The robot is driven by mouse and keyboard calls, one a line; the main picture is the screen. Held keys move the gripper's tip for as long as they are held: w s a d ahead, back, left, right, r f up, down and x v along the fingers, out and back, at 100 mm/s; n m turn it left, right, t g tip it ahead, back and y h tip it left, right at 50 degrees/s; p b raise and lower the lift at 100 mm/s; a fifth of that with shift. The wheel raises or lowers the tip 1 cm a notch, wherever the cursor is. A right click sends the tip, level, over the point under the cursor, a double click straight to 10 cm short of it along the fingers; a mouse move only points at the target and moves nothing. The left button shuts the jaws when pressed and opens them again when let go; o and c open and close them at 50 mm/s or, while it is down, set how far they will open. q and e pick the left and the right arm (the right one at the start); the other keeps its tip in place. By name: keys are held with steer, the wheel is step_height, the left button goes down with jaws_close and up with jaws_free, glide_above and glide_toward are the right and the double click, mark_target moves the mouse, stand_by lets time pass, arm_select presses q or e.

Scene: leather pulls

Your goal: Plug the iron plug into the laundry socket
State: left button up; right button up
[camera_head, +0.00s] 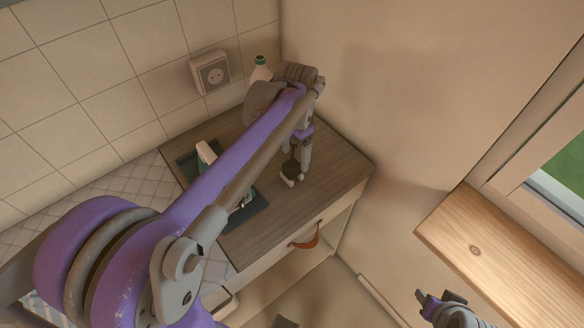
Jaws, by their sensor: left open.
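The laundry socket (212,74) is a square light box on the tiled wall, with a round face. The iron (206,153), pale and partly hidden behind my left arm, is at a dark mat (253,218) on the wooden counter. My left gripper (292,181) is open, pointing down low over the right part of the counter. A small dark round thing (290,167) shows at its fingers; I cannot tell whether it is the plug. The iron's cord cannot be made out. My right gripper (429,299) is at the bottom right, away from the counter; its jaw state is unclear.
A drawer with a brown leather pull (307,237) is below the counter. A wooden sill (500,245) juts out at right. The counter's right end looks clear.

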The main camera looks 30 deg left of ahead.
mark_target(292, 164)
arm_select(q)
steer(key=f, duration=0.5)
steer(key=shift+s+a+f, duration=0.1)
steer(key=shift+s+a, duration=0.15)
steer(key=shift+a, duration=0.05)
jaws_close()
